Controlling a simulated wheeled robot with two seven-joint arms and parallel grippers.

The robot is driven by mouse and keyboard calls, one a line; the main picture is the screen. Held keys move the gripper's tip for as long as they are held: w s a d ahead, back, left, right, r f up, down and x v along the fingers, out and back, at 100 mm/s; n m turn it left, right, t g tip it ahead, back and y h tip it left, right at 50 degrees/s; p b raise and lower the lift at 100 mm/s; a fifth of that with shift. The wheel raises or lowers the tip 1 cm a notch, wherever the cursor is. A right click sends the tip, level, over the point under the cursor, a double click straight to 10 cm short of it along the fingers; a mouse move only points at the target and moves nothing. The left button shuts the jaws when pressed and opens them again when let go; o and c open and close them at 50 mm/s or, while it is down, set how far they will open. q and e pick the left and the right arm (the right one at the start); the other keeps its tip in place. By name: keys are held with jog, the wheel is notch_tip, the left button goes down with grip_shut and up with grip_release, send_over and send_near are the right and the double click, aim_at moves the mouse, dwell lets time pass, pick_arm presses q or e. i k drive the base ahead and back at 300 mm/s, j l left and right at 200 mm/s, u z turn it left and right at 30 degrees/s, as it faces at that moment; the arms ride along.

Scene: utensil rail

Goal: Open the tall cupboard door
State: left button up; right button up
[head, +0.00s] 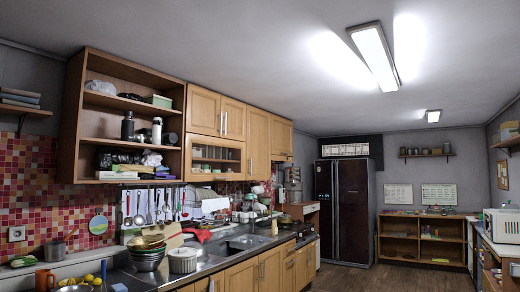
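Wooden wall cupboards hang above the counter on the left side of the room. One tall narrow wooden cupboard door (258,143) is shut, with a vertical bar handle (251,166) near its lower left edge. Farther back stands a tall dark two-door cabinet or fridge (343,210), also shut. I cannot tell for certain which of these the task means. Neither of my grippers shows in the head view.
An open wooden shelf unit (125,68) and a glass-fronted cupboard (215,158) are at left. The counter below holds stacked bowls (147,254), a white pot (182,261) and a sink (246,241). A low shelf (421,239) stands at the back. Floor (385,277) looks clear at centre right.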

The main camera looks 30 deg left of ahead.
aim_at(258, 142)
jog(key=i+j+u, duration=0.3)
jog(key=i, duration=0.3)
jog(key=i+j+u, duration=0.3)
jog(key=i, duration=0.3)
jog(key=i+l+u, duration=0.1)
jog(key=i+u, duration=0.15)
jog(key=i, duration=3.6)
jog(key=i+j+z, duration=0.2)
jog(key=i, duration=0.25)
jog(key=i+z, duration=0.2)
jog(key=i, duration=0.3)
jog(key=i+j+z, duration=0.25)
jog(key=i+j, duration=0.05)
jog(key=i, duration=0.1)
